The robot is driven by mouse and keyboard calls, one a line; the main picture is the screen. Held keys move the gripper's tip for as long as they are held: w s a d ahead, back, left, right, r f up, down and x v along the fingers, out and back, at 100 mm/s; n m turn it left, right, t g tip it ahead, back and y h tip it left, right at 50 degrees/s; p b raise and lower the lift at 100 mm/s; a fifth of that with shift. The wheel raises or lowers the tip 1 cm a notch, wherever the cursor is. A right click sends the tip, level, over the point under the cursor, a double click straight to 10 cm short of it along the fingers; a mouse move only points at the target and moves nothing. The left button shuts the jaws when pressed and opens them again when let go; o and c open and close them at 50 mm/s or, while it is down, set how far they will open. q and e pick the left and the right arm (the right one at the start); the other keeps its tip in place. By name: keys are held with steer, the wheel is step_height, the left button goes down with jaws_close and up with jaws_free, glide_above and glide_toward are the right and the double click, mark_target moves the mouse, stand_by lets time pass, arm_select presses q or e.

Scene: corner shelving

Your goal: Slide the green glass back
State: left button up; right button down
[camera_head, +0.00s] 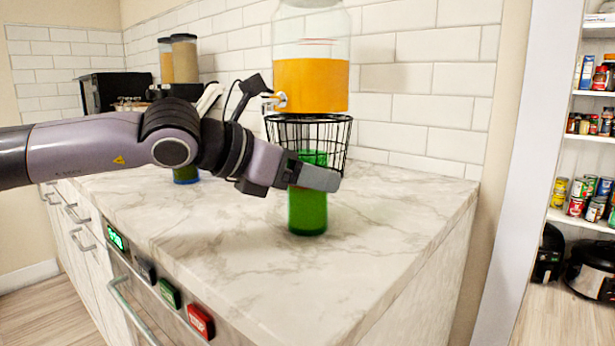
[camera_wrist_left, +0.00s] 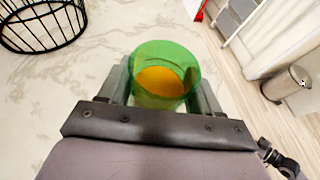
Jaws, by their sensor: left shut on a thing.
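The green glass (camera_head: 308,212) stands upright on the marble counter, in front of the wire stand of the drink dispenser. In the left wrist view the glass (camera_wrist_left: 165,62) is seen from above with orange liquid in it. My left gripper (camera_head: 312,175) is shut on the glass, its fingers on either side of it; they also show in the left wrist view (camera_wrist_left: 160,88). The drink dispenser (camera_head: 311,85) holds orange juice and has a tap on its left side. My right gripper is in neither view.
The black wire stand (camera_head: 335,130) is close behind the glass. Another glass (camera_head: 186,174), green and blue, is partly hidden behind my arm. The marble counter (camera_head: 400,215) is clear to the right, up to its edge. Pantry shelves (camera_head: 590,140) stand at far right.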

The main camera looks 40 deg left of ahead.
arm_select(q)
steer(key=o, duration=1.4)
steer(key=shift+v, duration=1.5)
steer(key=v, duration=0.4)
steer(key=shift+r, duration=0.15)
steer(key=shift+s+a, duration=0.1)
steer(key=shift+s, duration=0.05)
